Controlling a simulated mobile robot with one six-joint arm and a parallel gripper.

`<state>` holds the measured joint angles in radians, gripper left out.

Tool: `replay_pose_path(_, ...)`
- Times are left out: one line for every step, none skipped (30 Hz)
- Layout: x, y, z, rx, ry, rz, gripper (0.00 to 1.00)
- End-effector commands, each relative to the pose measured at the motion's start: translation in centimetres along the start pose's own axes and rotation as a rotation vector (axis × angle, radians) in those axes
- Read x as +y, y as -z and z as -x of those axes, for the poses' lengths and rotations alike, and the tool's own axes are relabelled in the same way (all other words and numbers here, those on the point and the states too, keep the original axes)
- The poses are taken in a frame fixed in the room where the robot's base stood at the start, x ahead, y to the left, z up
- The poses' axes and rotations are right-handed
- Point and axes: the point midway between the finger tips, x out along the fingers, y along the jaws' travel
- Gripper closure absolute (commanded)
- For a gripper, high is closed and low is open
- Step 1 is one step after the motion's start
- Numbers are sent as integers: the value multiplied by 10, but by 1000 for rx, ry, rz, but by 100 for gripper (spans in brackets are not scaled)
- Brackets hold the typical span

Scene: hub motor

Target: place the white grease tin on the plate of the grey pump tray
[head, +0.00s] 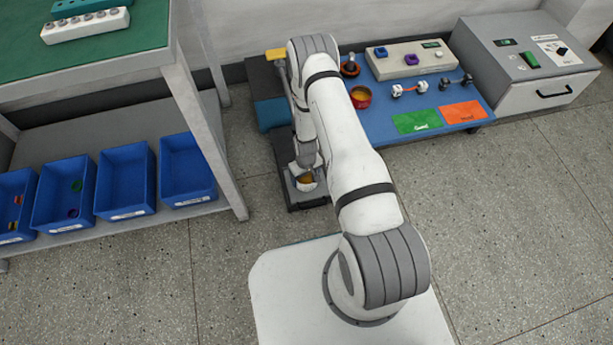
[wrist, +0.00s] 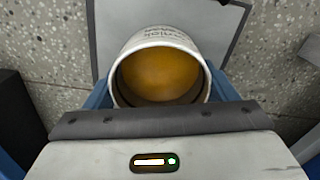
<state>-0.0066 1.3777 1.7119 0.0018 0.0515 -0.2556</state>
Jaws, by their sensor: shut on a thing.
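The white grease tin (wrist: 161,78) is upright with its open mouth and amber grease toward the wrist camera. My gripper (wrist: 163,92) is shut on it, with blue fingers on both sides of the tin. In the head view the tin (head: 307,186) shows small below my gripper (head: 305,172), partly covered by it. Beyond the tin in the wrist view lies the flat grey plate of the pump tray (wrist: 112,22). In the head view the tray (head: 321,199) shows around the tin. I cannot tell whether the tin touches the plate.
A grey drawer unit (head: 525,65) stands right. Several blue bins (head: 125,180) sit on the left shelf. A teal block (head: 272,114) lies behind the tray.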

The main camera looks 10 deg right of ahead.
Motion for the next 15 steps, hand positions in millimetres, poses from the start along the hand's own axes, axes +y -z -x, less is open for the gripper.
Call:
replay_pose_path(0, 0, -2, 0, 0, 0, 47)
replay_pose_path(0, 0, -4, 0, 0, 0, 47)
replay_pose_path(0, 0, -4, 0, 0, 0, 20)
replay_pose_path(0, 0, -3, 0, 0, 0, 18)
replay_pose_path(0, 0, -3, 0, 0, 0, 16)
replay_pose_path(0, 0, -3, 0, 0, 1, 12)
replay_pose_path(0, 0, -3, 0, 0, 1, 10)
replay_pose_path(0, 0, -3, 0, 0, 1, 7)
replay_pose_path(0, 0, -3, 0, 0, 1, 4)
replay_pose_path(0, 0, -3, 0, 0, 1, 2)
replay_pose_path(0, 0, -3, 0, 0, 1, 0)
replay_pose_path(0, 0, -3, 0, 0, 1, 0)
replay_pose_path(0, 0, -3, 0, 0, 1, 0)
replay_pose_path(0, 0, -3, 0, 0, 1, 0)
replay_pose_path(0, 0, -3, 0, 0, 1, 0)
